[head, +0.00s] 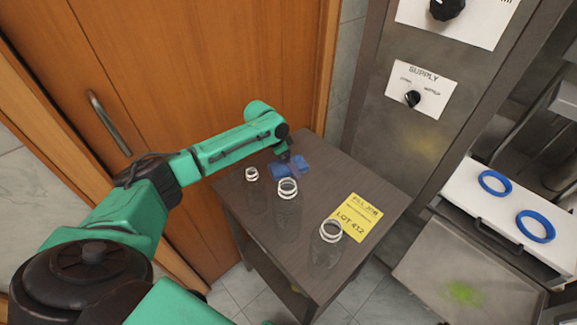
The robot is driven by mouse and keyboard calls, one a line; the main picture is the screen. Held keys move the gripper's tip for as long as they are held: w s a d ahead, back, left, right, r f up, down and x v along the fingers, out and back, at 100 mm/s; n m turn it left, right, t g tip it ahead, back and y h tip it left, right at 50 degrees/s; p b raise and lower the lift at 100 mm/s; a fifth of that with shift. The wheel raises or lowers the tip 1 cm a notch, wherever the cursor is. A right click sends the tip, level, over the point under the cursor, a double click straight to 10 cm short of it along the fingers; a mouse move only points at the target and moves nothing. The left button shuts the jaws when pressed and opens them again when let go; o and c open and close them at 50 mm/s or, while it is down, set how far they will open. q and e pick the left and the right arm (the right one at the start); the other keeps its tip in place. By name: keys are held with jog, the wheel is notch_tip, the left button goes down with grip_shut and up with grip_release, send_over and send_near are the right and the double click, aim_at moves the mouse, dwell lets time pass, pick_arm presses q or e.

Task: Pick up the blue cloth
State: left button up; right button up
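The blue cloth (293,167) lies crumpled near the back corner of the small dark table (272,242). My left arm reaches in from the left, and its gripper (290,160) is at the cloth, pointing down onto it. The fingers are small and dark and overlap the cloth, so I cannot tell whether they are open or shut on it. My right gripper is not in view.
Clear jars with white rims stand on the table: a small one (251,174), a middle one (288,188) and a larger one (331,231). A yellow lot card (356,217) lies near the right edge. Blue rings (495,183) rest on a white surface at right.

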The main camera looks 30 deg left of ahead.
pick_arm(q)
jog(key=shift+f, duration=0.1)
dwell(0.3)
jog(key=c, duration=1.2)
notch_tip(320, 180, up, 20)
jog(key=shift+r+b, duration=0.15)
jog(key=shift+b, duration=0.15)
jog(key=shift+c, duration=0.2)
